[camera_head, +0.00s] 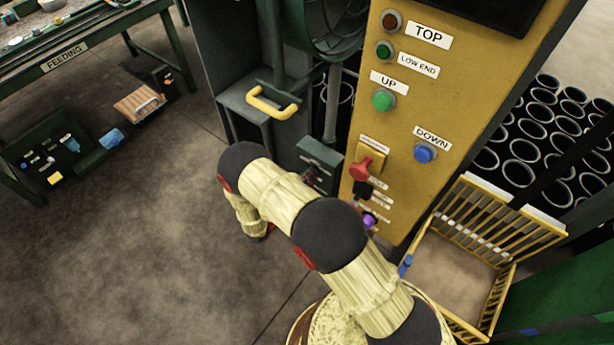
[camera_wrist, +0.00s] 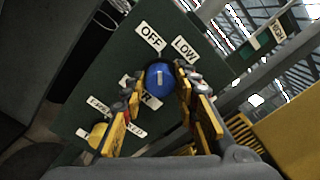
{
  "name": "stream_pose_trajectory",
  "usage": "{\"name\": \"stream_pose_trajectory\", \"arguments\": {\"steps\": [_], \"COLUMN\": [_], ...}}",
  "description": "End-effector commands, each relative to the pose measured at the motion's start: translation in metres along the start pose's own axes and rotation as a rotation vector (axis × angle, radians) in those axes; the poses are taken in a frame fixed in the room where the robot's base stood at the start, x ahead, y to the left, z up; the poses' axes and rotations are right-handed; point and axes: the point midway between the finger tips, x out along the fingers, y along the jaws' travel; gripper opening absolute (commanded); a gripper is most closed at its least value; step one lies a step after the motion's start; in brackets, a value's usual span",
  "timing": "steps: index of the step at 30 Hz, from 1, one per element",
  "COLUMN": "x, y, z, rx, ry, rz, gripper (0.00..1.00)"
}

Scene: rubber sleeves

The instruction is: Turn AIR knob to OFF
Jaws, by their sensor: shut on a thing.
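The blue AIR knob (camera_wrist: 160,80) sits on a dark green panel (camera_wrist: 120,65) in the wrist view. A short white mark on its face runs roughly upright in the picture, toward the gap between the OFF label (camera_wrist: 150,37) and the LOW label (camera_wrist: 185,49), nearer OFF. My gripper (camera_wrist: 158,84) has its two yellow-and-grey fingers on either side of the knob and is shut on it. The AIR label (camera_wrist: 146,98) below is partly covered by the fingers. In the head view my arm hides the knob and gripper.
A yellow knob (camera_wrist: 97,133) is low on the same panel. In the head view, a yellow control column (camera_head: 450,100) has buttons and a red switch (camera_head: 364,170) close to my arm. A yellow-handled cabinet (camera_head: 245,115) stands behind. Open floor (camera_head: 130,240) lies left.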

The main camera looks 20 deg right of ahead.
Motion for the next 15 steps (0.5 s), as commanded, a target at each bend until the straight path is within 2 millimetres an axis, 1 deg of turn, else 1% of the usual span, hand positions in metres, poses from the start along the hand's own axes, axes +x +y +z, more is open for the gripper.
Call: {"name": "stream_pose_trajectory", "arguments": {"steps": [1,2,11,15], "x": [-0.0001,-0.0001,-0.0001,0.0000], "y": [0.0007,0.0007,0.0003,0.0002], "z": [0.0013,0.0013,0.0008,0.0005], "rx": [0.001,0.001,0.001,0.001], "ry": [-0.002,-0.002,-0.001,-0.001], "rz": [0.002,0.002,0.001,0.001], "gripper": [0.05,0.30,0.47,0.48]}}
